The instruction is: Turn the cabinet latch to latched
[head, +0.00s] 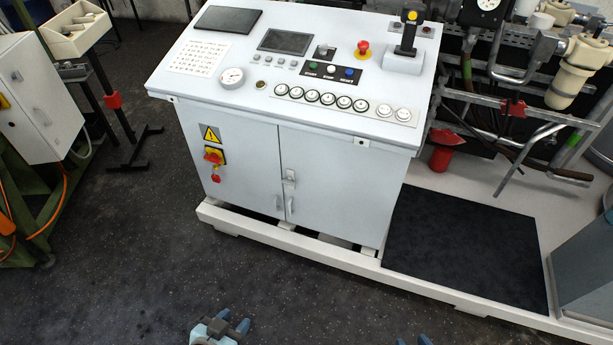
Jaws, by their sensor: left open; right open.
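The light grey cabinet (245,165) stands under a sloping control panel, with two doors closed at the front. A small latch plate (290,176) sits near the seam between the doors; it is too small to tell which way it is turned. A slim handle (291,206) is below it. My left gripper (233,321) is open and empty at the bottom edge, over the floor and well apart from the cabinet. My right gripper (413,342) is open, with only its blue fingertips showing at the bottom edge.
A red and yellow rotary switch (213,157) is on the left door. A pale base frame (330,260) runs along the cabinet's foot, with a black mat (465,245) at right. The dark floor (150,270) in front is clear.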

